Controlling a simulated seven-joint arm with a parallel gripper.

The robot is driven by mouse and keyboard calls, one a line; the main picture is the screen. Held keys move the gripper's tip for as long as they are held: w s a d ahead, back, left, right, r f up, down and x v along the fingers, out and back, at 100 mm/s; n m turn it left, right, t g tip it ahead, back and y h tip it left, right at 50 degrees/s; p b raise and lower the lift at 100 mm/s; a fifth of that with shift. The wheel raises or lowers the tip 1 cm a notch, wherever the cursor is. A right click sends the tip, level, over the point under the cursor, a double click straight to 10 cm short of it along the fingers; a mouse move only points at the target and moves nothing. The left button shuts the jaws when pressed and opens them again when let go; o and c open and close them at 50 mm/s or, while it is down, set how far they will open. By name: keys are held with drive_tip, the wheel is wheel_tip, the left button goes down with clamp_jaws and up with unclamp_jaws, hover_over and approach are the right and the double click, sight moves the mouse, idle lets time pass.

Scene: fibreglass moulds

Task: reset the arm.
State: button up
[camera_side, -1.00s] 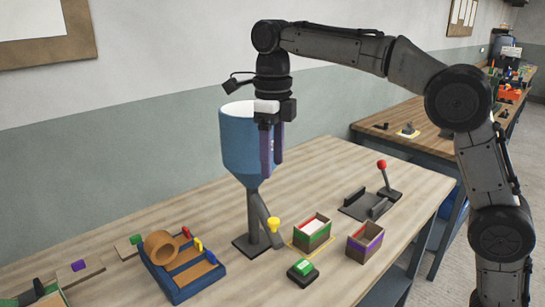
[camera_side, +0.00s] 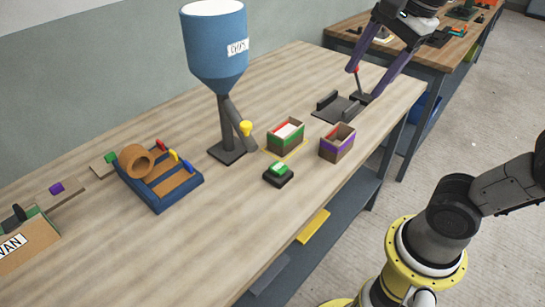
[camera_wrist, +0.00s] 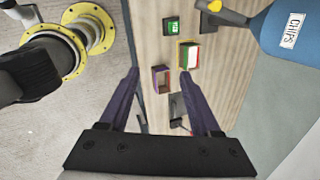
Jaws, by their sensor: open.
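My gripper (camera_side: 364,83) is at the upper right in the side view, with its two purple fingers pointing down and apart. It appears in front of the red-knobbed lever (camera_side: 356,70) there; I cannot tell the gap in depth. In the wrist view my gripper (camera_wrist: 160,69) has its fingers spread wide, with nothing held between them. The small box with a purple band (camera_wrist: 161,79) shows between the fingertips, farther off on the bench. The upper part of my arm is outside the side view.
The blue hopper (camera_side: 214,45) stands on the wooden bench (camera_side: 90,215).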

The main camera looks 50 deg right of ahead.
drive_tip(key=s+f+n, duration=0.2)
drive_tip(key=f+n, duration=0.3)
drive_tip(key=n, duration=0.5)
drive_tip(key=s+f+n+t, duration=0.1)
drive_tip(key=s+f+n, duration=0.2)
drive_tip(key=f+n, duration=0.3)
drive_tip(key=n, duration=0.3)
drive_tip(key=shift+d+f+n+t, duration=0.15)
drive_tip(key=shift+d+n+t, duration=0.15)
drive_tip(key=shift+d+n, duration=0.1)
drive_tip(key=shift+s, duration=0.1)
